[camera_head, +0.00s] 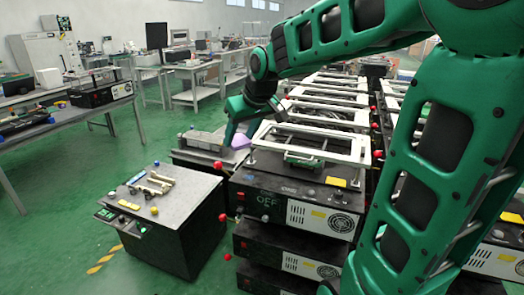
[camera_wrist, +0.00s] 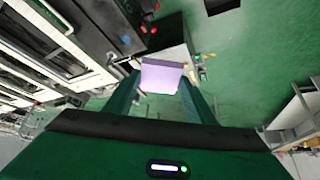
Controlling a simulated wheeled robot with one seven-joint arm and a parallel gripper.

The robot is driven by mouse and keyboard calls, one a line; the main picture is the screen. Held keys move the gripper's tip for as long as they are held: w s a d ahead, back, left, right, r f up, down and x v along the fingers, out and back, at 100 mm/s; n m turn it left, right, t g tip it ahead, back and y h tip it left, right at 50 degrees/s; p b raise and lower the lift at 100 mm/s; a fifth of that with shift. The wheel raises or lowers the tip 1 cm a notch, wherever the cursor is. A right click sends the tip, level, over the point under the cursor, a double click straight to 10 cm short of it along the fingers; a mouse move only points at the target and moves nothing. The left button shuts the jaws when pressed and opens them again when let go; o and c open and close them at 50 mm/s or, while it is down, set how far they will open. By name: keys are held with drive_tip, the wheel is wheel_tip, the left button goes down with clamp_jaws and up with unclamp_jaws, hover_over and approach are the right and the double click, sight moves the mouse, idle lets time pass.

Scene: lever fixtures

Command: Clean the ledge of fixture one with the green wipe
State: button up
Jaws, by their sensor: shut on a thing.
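My gripper (camera_head: 234,138) is shut on a lilac wipe-like cloth (camera_head: 241,142), held above the far left side of the nearest black fixture (camera_head: 265,200). In the wrist view the lilac cloth (camera_wrist: 162,76) sits between the two green fingers of my gripper (camera_wrist: 161,78). A small green flat piece (camera_head: 303,160) lies at the front of the white frame on top of that fixture; I cannot tell whether it is a wipe. I cannot read which fixture is number one, and I cannot make out its ledge.
A low black cart with a grey top (camera_head: 160,190) stands at the left, with several small parts on it. More stacked fixtures with white frames (camera_head: 335,100) run back behind the nearest one. Red knobs (camera_head: 221,217) stick out from the fixtures. Green floor (camera_head: 60,240) is open at the left.

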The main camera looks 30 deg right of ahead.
drive_tip(key=shift+s+d, duration=0.15)
drive_tip(key=shift+d, duration=0.35)
drive_tip(key=shift+f, duration=0.1)
